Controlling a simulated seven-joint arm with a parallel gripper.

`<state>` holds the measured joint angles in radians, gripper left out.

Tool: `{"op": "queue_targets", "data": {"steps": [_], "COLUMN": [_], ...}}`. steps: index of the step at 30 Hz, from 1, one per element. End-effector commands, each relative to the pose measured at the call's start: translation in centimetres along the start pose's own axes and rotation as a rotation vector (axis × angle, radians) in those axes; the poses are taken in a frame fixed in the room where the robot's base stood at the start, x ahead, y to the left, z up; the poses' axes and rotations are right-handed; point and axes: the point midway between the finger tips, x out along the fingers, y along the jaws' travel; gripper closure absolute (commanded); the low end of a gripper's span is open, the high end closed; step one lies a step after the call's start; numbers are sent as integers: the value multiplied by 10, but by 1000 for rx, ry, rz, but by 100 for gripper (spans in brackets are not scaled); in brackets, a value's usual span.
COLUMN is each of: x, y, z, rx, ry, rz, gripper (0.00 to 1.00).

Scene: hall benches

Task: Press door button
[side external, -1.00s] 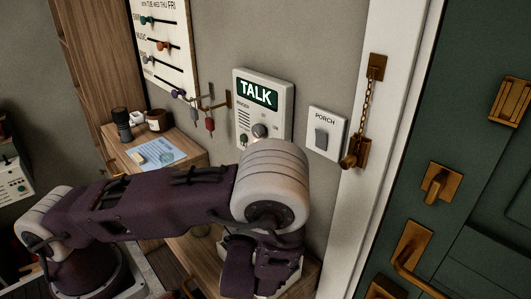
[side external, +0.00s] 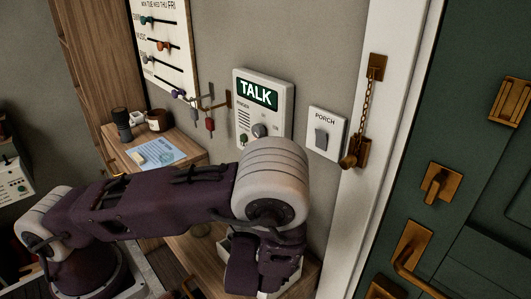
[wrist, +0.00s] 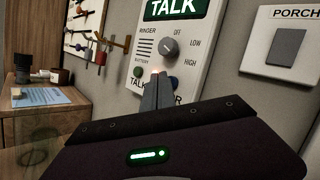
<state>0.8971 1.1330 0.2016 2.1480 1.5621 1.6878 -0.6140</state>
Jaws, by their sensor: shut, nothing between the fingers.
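The white intercom panel (side external: 281,98) with its green TALK sign is on the grey wall. It also fills the upper middle of the wrist view (wrist: 205,45). Its grey ringer knob (wrist: 169,47) shows clearly, with a small green button (wrist: 138,72) at the lower left above a "TALK" label. My gripper (wrist: 157,76) is shut and empty, its fingertips in front of the panel's lower part. The fingers cover most of the label to the right, of which only the end shows.
A PORCH switch plate (wrist: 285,46) is to the right of the panel. A door chain (side external: 371,105) hangs on the white frame beside the green door (side external: 470,150).

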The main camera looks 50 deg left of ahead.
Motion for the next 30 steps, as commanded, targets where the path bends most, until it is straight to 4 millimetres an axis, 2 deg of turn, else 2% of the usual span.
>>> {"op": "queue_targets", "data": {"steps": [30], "x": [6], "y": [-5], "z": [-4], "rx": [0], "ry": [0], "rz": [0], "gripper": [100]}}
